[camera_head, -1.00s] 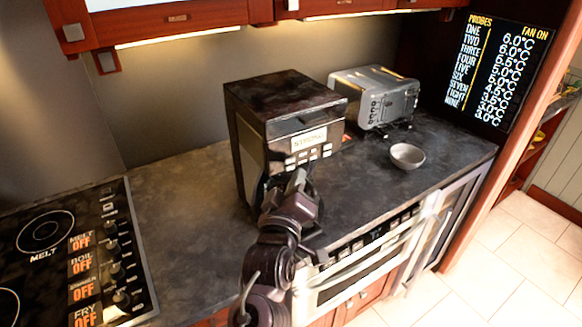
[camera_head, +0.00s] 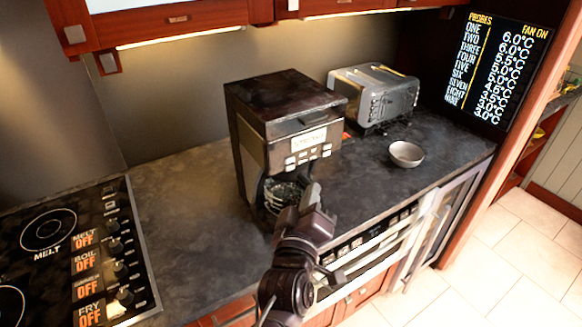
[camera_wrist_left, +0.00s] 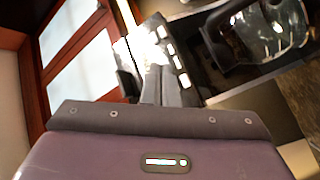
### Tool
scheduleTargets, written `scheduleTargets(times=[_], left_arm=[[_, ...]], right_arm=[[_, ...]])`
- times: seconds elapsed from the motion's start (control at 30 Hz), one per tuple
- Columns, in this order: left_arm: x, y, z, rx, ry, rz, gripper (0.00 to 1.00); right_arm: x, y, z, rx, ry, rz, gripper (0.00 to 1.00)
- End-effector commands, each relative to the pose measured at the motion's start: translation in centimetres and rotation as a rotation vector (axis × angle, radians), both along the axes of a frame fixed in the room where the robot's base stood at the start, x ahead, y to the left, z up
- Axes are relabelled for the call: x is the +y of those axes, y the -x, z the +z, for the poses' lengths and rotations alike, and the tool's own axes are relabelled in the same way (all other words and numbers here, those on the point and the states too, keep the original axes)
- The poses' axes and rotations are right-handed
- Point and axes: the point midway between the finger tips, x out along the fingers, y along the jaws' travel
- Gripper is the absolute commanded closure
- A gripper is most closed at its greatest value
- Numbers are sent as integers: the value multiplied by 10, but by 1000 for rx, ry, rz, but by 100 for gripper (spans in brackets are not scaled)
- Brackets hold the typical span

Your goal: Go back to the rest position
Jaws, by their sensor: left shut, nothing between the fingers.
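My left gripper (camera_head: 312,196) is shut and empty. In the head view it is in front of the coffee machine (camera_head: 285,130), near the counter's front edge and apart from the machine's button panel. In the left wrist view the closed fingers (camera_wrist_left: 160,82) point up the picture, with a lit panel with buttons (camera_wrist_left: 172,52) close beyond them. The glass carafe (camera_head: 280,190) sits in the coffee machine, partly behind my gripper; it also shows in the left wrist view (camera_wrist_left: 268,30). My right gripper is out of view.
A toaster (camera_head: 372,95) and a grey bowl (camera_head: 406,154) stand on the dark counter (camera_head: 190,215) to the right of the machine. A cooktop (camera_head: 75,255) is at left. Built-in appliances with a handle bar (camera_head: 370,265) are below the counter edge. The counter between cooktop and machine is clear.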

Motion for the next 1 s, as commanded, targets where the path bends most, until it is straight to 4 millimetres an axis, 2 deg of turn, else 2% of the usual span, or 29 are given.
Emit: scheduleTargets(times=[0.47, 0.57, 0.67, 0.8, 0.9, 1.0], left_arm=[[3, 0, -5, 17, -14, -3, 100], [14, 4, -26, 98, -80, -23, 100], [38, 16, -65, 255, -217, -73, 100], [82, 56, -123, 516, -459, -180, 100], [107, 85, -148, 656, -592, -251, 100], [129, 112, -164, 769, -697, -308, 100]], right_arm=[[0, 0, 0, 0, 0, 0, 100], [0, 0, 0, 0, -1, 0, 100], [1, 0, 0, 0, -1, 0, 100], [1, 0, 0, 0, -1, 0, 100], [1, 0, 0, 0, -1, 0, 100], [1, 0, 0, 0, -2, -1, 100]])
